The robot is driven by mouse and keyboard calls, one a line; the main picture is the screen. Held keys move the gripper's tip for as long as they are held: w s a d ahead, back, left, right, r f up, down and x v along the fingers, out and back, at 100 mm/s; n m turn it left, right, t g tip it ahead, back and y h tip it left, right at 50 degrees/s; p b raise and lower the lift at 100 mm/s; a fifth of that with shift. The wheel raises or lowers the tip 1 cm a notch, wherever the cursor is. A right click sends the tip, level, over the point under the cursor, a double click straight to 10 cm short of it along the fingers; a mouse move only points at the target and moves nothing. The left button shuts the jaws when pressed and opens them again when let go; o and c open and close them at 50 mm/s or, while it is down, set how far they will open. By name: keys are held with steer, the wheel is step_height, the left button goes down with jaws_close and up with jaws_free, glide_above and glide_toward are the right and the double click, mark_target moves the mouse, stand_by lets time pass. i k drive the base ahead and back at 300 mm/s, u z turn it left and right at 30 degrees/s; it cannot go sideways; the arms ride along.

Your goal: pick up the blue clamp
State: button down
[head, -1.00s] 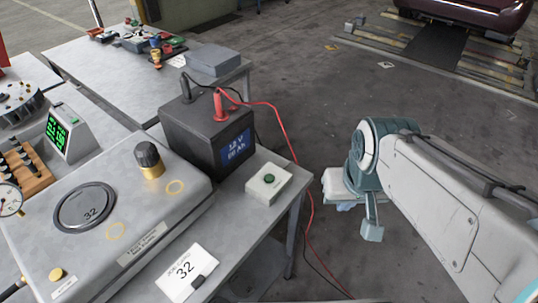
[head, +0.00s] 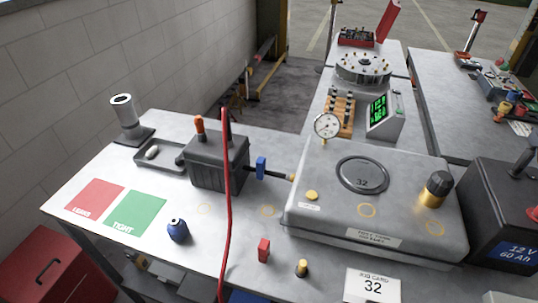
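A small blue piece (head: 261,167), which looks like the blue clamp, sits upright on a dark hose or rod (head: 279,175). That hose runs between a dark ribbed box (head: 217,164) and the large grey metal unit (head: 376,200) marked 32. The blue piece seems to be around the hose, but its grip on it is too small to tell. A rounded dark blue object (head: 178,229) with a grey top stands nearer the front of the bench. My gripper is not in view.
A red cable (head: 228,205) hangs in front of the dark box, left of the blue piece. A small red block (head: 264,250) and a brass-and-black knob (head: 302,268) stand near the front edge. Red (head: 95,196) and green (head: 136,209) pads lie at left. A grey post (head: 125,119) stands behind.

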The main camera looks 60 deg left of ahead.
mark_target(261, 163)
steer(key=u, duration=2.3)
steer(key=k, duration=0.8)
steer(key=u, duration=0.6)
steer(key=i, duration=1.45)
steer(key=z, duration=0.4)
